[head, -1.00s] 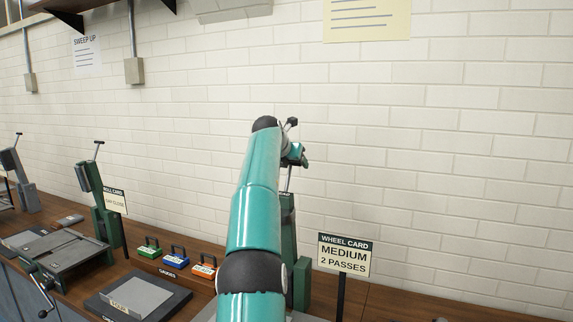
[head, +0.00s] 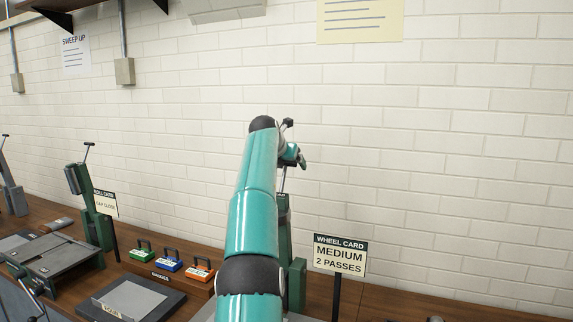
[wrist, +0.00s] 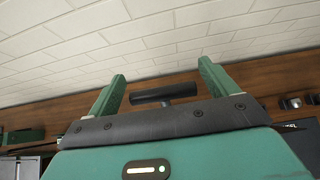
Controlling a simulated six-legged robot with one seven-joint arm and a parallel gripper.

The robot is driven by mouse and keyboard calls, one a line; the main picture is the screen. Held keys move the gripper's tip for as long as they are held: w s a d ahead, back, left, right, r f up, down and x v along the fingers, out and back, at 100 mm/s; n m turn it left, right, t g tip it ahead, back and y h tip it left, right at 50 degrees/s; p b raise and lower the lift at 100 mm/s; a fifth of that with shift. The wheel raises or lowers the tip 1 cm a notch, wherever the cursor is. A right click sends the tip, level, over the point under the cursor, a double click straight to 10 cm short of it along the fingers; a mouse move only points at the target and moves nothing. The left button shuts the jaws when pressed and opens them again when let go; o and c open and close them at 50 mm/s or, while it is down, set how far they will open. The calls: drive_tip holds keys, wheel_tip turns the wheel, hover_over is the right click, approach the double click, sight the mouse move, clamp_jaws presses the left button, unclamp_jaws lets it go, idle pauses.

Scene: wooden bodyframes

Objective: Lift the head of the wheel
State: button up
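The wheel machine (head: 297,285) is a green upright in the head view, mostly hidden behind my teal arm. Its thin lever rod (head: 284,180) rises from the top, close below my gripper (head: 300,158). In the wrist view my gripper (wrist: 160,88) has its two green fingers wide apart. A black T-shaped bar handle (wrist: 165,93) shows between and beyond them. I cannot tell whether a finger touches it. The wheel card sign (head: 340,254) reads "MEDIUM 2 PASSES" and stands right of the machine.
Green, blue and orange gauge boxes (head: 170,262) sit on the wooden bench left of my arm. A flat grey plate (head: 130,300) lies before them. Another green machine with a lever (head: 90,205) stands further left. A white brick wall (head: 430,140) is behind.

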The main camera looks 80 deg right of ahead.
drive_tip(key=v, duration=1.4)
drive_tip(key=shift+f, duration=0.1)
